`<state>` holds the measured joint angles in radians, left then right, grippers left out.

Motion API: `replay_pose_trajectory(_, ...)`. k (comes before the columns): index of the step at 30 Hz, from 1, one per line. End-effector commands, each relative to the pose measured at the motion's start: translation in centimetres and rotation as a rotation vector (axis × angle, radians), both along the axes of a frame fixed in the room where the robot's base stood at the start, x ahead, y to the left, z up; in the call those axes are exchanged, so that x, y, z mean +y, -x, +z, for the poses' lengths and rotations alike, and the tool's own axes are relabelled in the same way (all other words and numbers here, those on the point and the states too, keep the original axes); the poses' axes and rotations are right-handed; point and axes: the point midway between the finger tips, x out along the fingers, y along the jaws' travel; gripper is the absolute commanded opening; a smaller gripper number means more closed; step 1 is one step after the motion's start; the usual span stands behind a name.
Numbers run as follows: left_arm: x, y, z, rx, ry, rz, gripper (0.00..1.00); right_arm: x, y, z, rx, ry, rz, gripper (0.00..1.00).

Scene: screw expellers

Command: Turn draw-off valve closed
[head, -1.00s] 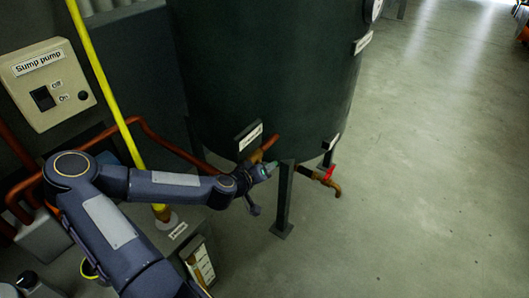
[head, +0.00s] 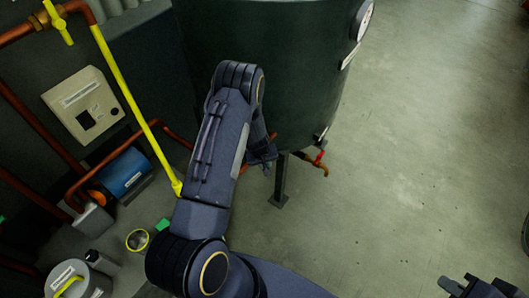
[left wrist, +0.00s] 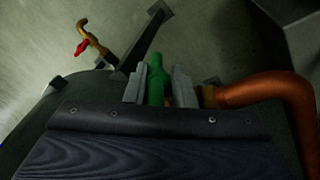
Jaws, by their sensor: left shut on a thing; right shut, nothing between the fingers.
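A valve with a green handle (left wrist: 155,80) sits by a copper pipe (left wrist: 265,95) below the dark tank (head: 290,70). In the left wrist view my left gripper (left wrist: 160,88) is shut on the green handle, with a grey finger on each side. In the head view my left gripper (head: 265,160) is at the tank's lower edge, and my own arm hides most of the valve. A second tap with a red handle (head: 320,156) is to the right; it also shows in the left wrist view (left wrist: 82,47). My right gripper (head: 470,287) is shut and empty at the bottom right.
A tank leg (head: 281,180) stands between the left gripper and the red tap. A yellow pipe (head: 135,110), a beige switch box (head: 80,95) and a blue motor (head: 125,172) are at the left. The floor (head: 420,160) at the right is clear.

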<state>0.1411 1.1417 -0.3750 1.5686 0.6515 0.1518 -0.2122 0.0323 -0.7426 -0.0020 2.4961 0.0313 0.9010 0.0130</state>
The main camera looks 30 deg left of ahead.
Motion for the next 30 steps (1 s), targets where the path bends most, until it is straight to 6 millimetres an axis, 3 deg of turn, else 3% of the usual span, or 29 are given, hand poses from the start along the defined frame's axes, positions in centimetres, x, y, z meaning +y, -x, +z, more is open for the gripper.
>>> replay_pose_trajectory(1,-0.25,-0.71,0.76,0.023,-0.011,-0.013,0.00,0.00,0.01,1.13,0.000,0.000,0.000,0.00)
replay_pose_trajectory(4,-0.27,-0.78,0.48,0.088,-0.014,-0.013,0.00,0.01,0.01,1.51,0.000,0.000,0.000,0.00)
replay_pose_trajectory(15,-0.28,-0.95,0.10,0.233,-0.020,-0.006,0.00,0.01,0.02,1.53,0.001,0.000,0.000,0.00)
replay_pose_trajectory(30,-0.36,-1.03,0.05,0.253,-0.021,-0.007,0.00,0.00,0.01,1.51,0.000,0.000,0.000,0.00)
